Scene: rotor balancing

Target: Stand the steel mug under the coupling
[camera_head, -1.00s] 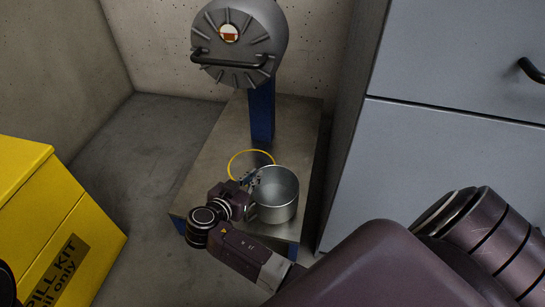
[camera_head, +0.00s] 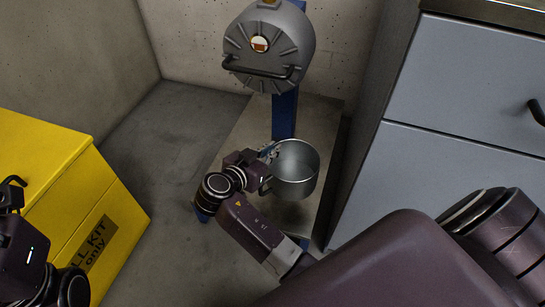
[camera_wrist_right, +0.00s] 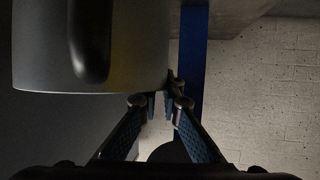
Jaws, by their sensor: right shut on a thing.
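The steel mug (camera_head: 309,181) is upright over the plate below the grey round housing (camera_head: 290,52), just in front of its blue post. My right gripper (camera_head: 270,152) is shut on the mug's rim at its left side, near the handle. In the right wrist view the mug (camera_wrist_right: 45,50) fills the upper left, and the fingertips (camera_wrist_right: 167,96) pinch its edge. Whether the mug's base touches the plate is hard to tell. I cannot make out the coupling separately from the housing. My left gripper (camera_head: 14,184) shows only partly at the left edge; its jaws are unclear.
The metal base plate (camera_head: 318,112) carries the blue post (camera_head: 285,115). A grey drawer cabinet (camera_head: 450,150) stands close on the right. A yellow spill kit box (camera_head: 45,160) stands on the left. Bare floor (camera_head: 165,150) lies between box and plate.

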